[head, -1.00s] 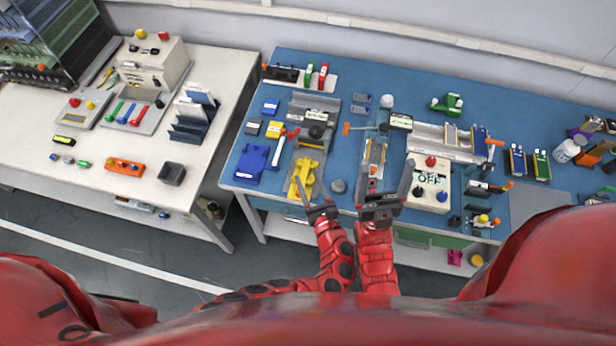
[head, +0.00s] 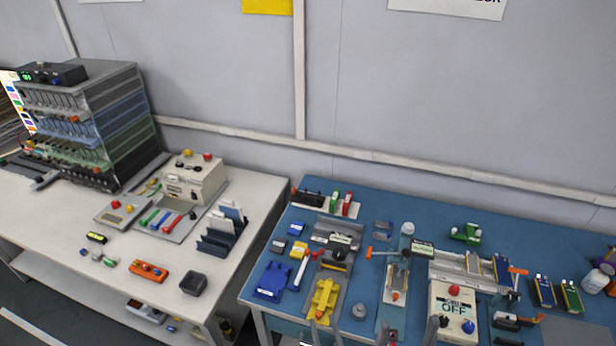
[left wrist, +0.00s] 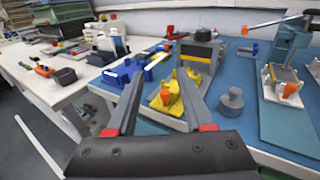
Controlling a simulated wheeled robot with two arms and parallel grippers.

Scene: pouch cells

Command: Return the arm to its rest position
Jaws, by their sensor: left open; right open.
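My left gripper (head: 324,330) shows only as fingertips at the bottom edge of the head view, in front of the yellow fixture (head: 323,298). In the left wrist view the left gripper (left wrist: 160,78) is open and empty, its two fingers apart. The yellow fixture (left wrist: 190,90) with an orange knob lies beyond and partly between those fingers. My right gripper (head: 407,330) shows as two separated fingertips at the bottom edge of the head view, near the white OFF box (head: 453,306). It is open, and I see nothing held in it. The arms are below the head view.
The blue table (head: 375,208) holds a blue clamp (head: 272,282), a grey weight (head: 359,312), a press (head: 406,238) and several small parts. A white table (head: 60,221) stands left, with a rack (head: 95,120) behind. A gap separates the tables. The space above them is clear.

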